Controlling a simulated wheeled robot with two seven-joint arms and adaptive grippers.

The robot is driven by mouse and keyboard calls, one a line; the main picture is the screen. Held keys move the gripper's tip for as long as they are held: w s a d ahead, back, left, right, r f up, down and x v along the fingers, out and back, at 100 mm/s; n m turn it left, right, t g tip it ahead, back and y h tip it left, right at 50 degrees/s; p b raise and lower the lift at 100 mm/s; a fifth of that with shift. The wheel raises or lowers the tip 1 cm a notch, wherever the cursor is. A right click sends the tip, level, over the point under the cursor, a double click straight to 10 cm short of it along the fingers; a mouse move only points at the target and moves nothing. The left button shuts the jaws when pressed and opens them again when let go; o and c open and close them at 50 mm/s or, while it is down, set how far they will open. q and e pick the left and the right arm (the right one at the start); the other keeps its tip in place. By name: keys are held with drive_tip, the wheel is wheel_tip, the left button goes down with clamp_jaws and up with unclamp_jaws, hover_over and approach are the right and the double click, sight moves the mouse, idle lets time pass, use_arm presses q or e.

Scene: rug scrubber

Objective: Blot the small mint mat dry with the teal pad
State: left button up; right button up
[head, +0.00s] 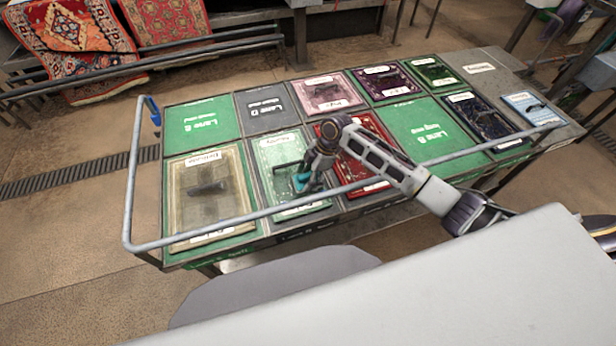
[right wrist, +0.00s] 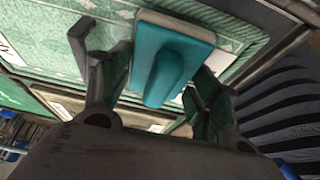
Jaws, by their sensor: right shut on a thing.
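The small mint mat (head: 277,152) lies on the table in the head view, left of the red mat. The teal pad (head: 301,182) is over the mat's lower right part. My right gripper (head: 307,178) is shut on the teal pad. In the right wrist view the pad (right wrist: 172,52) shows a teal handle and a pale underside edge, with the mint mat (right wrist: 88,35) close beneath. I cannot tell whether they touch. My left gripper is not in view.
A grey rail (head: 131,170) runs around the table's left end and front. The beige mat (head: 205,222) lies left, the red mat (head: 372,185) right. Several other mats lie along the table. A blue object (head: 153,110) hangs at the left rail. Green lane panels (head: 203,126) are bare.

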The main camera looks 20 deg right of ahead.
drive_tip(key=shift+r+p, duration=1.2)
drive_tip(key=shift+r, duration=0.3)
drive_tip(key=shift+w, duration=0.1)
